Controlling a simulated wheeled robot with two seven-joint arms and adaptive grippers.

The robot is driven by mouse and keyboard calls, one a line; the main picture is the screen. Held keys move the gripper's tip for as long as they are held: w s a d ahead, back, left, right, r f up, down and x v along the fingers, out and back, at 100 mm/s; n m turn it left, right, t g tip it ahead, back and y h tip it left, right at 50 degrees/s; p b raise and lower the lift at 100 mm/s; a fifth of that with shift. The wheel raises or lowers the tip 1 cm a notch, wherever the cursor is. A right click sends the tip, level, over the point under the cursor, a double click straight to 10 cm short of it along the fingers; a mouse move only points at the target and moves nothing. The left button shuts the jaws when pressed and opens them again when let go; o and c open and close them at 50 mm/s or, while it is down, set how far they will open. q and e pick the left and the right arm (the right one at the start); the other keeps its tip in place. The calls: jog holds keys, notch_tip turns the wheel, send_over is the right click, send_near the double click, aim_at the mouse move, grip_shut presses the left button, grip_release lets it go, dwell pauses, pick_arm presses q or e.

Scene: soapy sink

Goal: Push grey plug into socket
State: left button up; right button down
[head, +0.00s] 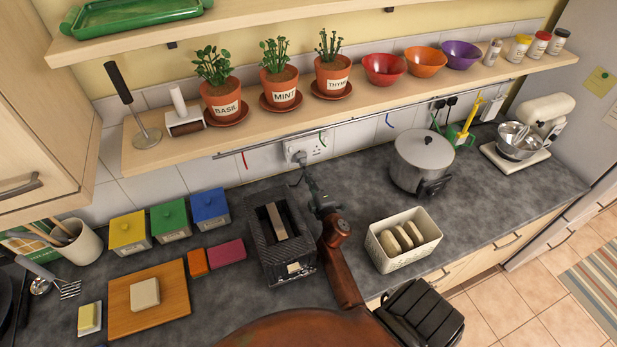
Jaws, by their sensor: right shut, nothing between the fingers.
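The white wall socket (318,147) is on the tiled wall below the shelf, behind the dark toaster (262,232). The grey plug (299,157) is at the left part of the socket plate, up against its face. I cannot tell how deep its pins sit. My right gripper (304,172) is shut and empty, its tips just below and in front of the plug, close to it or touching. The gripper and wrist hide part of the plug's lower side and any cable there.
A white basket of bread slices (385,263) stands right of my right arm, a lidded pot (423,150) behind it. Yellow, green and blue boxes (210,210) stand left of the toaster. The wooden shelf (170,150) with potted herbs overhangs the socket. Counter between toaster and pot is mostly clear.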

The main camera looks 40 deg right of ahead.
jog(key=shift+w+a+r, duration=0.1)
jog(key=shift+w+r, duration=0.1)
jog(key=shift+r, duration=0.25)
jog(key=v, duration=0.9)
jog(key=shift+s+f, duration=0.25)
jog(key=shift+s, duration=0.1)
jog(key=shift+a, duration=0.1)
